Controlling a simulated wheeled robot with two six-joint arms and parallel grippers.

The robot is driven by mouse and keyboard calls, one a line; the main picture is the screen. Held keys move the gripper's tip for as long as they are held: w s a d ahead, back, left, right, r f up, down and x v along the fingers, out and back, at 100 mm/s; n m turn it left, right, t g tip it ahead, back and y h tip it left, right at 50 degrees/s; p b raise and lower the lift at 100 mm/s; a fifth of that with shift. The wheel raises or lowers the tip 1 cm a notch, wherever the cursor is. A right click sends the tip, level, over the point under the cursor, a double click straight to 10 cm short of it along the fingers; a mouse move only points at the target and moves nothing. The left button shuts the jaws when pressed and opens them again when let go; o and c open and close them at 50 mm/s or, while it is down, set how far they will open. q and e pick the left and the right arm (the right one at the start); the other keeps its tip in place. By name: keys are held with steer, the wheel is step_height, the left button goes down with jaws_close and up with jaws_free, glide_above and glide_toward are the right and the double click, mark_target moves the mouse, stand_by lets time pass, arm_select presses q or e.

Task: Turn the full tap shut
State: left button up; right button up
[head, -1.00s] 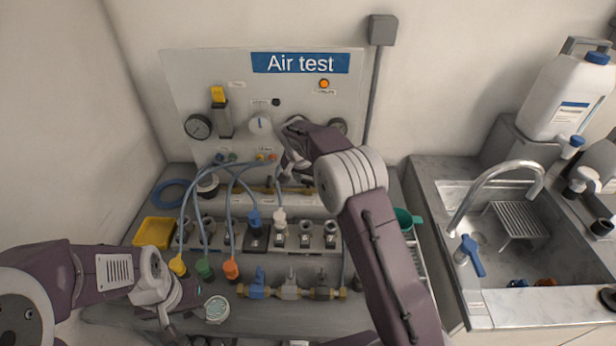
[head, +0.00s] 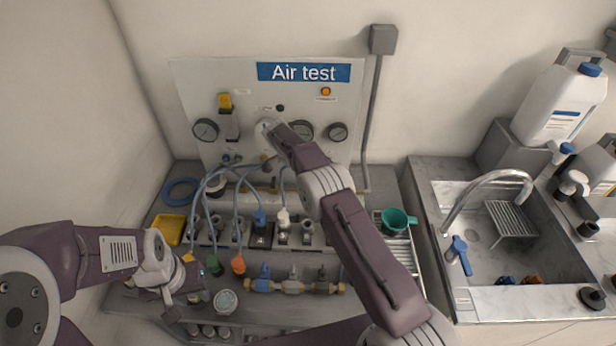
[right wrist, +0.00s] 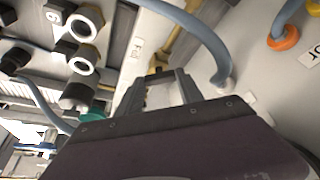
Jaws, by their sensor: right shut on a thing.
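My right gripper (right wrist: 160,86) shows its two fingertips in the right wrist view, closed about a small grey part by a brass pipe (right wrist: 174,46). I take this part to be the full tap's handle; it is mostly hidden and I cannot read its position. In the head view the right arm reaches to the Air test panel (head: 350,100), and its fingertips are hidden there. The brass pipe (head: 262,188) runs below the panel. My left gripper (head: 170,304) is low at the left, near the bench's front; its finger opening is unclear.
Blue hoses (head: 203,190) hang between the panel and coloured plugs. A front manifold (head: 293,286) carries several taps. A yellow tray (head: 169,228) stands left, a green cup (head: 397,221) right. A sink (head: 480,235) lies farther right. An orange lamp (head: 326,91) is on the panel.

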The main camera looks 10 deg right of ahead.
stand_by(0.4)
steer(key=o, duration=1.4)
steer(key=v, duration=0.9)
steer(key=shift+c, duration=0.4)
